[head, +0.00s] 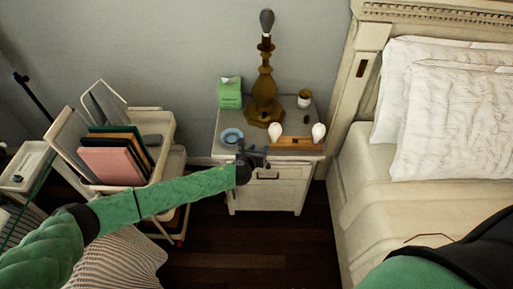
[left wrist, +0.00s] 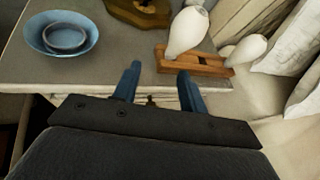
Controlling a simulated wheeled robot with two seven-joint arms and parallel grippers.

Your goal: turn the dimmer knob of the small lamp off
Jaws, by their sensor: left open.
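The small lamp (head: 296,143) is a low wooden base with two white bulbs on the front right of the nightstand top. It also shows in the left wrist view (left wrist: 205,66), at the upper right. I cannot make out its dimmer knob clearly, nor tell whether the bulbs are lit. My left gripper (head: 264,157) is at the nightstand's front edge, just left of the lamp base. In the left wrist view its two blue fingers (left wrist: 158,74) are apart with nothing held between them. The right finger points toward the base's left end. My right gripper is out of view.
The nightstand (head: 286,195) also bears a blue dish (head: 231,135), a green tissue box (head: 230,94), a tall brass lamp (head: 265,88) and a small jar (head: 304,98). The bed (head: 375,195) stands close on the right, a cart with books (head: 112,165) on the left.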

